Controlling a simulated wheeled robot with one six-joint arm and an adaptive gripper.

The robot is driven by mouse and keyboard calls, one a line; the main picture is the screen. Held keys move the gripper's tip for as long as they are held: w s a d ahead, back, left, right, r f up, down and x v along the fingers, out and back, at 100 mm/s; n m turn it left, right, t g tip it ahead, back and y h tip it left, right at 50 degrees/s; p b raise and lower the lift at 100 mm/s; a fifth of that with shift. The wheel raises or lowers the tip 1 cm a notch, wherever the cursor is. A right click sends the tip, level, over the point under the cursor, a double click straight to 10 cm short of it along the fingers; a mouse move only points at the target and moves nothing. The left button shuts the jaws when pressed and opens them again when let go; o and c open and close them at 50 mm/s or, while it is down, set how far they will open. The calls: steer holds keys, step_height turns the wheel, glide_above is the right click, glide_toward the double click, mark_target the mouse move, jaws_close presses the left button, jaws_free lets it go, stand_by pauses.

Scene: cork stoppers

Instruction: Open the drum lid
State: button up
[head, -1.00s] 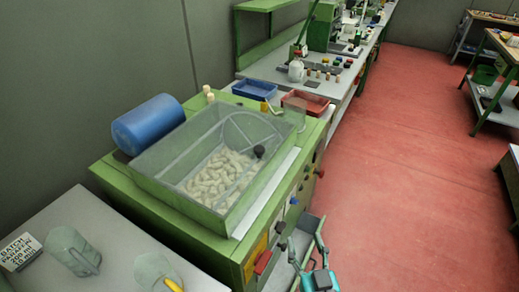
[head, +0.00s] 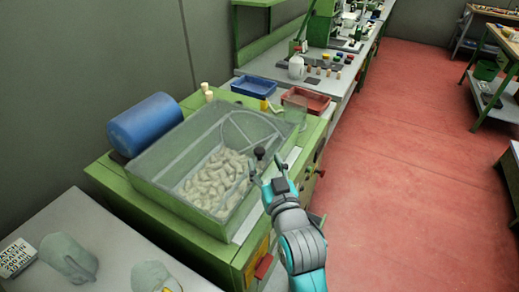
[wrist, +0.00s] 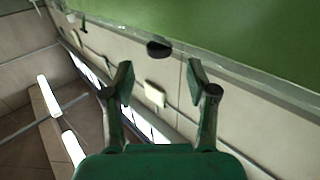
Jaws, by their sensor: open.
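The drum is a green-framed box with a clear lid (head: 165,158), which lies closed over a heap of pale corks (head: 215,180). A black knob (head: 259,153) stands at the lid's right edge in the head view. My gripper (head: 266,166) is open and close to this knob, with its fingers pointing up the picture. In the wrist view the black knob (wrist: 159,48) shows just beyond the gap between the two fingertips (wrist: 161,80). Nothing is between the fingers. I cannot tell the exact gap between fingers and knob.
A blue cylinder (head: 146,124) lies behind the drum at left. A blue tray (head: 254,87) and a red tray (head: 307,103) sit beyond it. A grey table (head: 108,238) with cloth-like items is at front left. Red floor (head: 410,180) on the right is clear.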

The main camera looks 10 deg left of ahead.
mark_target(261, 154)
steer(key=x, duration=0.6)
steer(key=shift+s, duration=0.1)
jaws_close()
